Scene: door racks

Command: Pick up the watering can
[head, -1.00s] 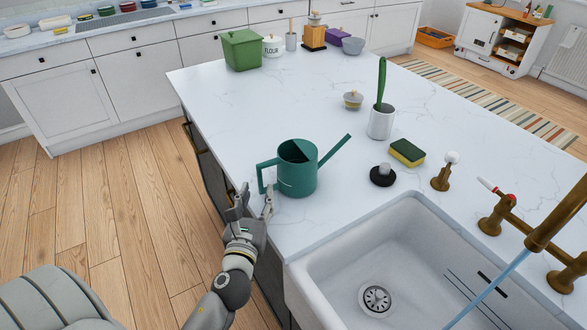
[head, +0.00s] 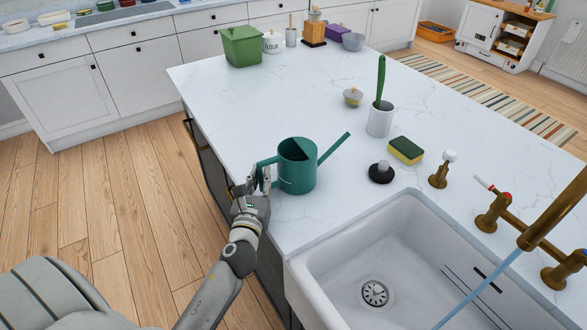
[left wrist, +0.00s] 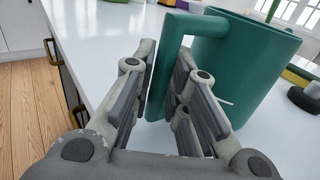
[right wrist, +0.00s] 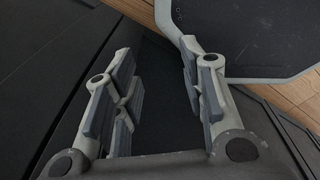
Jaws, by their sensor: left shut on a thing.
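The green watering can (head: 298,170) stands upright on the white marble counter, its spout pointing right and its handle to the left. My left gripper (head: 259,182) is at the handle and shut on it. In the left wrist view the handle (left wrist: 168,75) runs between the two fingers of the left gripper (left wrist: 166,95), and the can's body (left wrist: 240,60) is just beyond the right finger. My right gripper (right wrist: 155,85) shows only in the right wrist view. Its fingers are apart with nothing between them.
A white sink (head: 340,255) with a brass tap (head: 550,215) lies right of the can.

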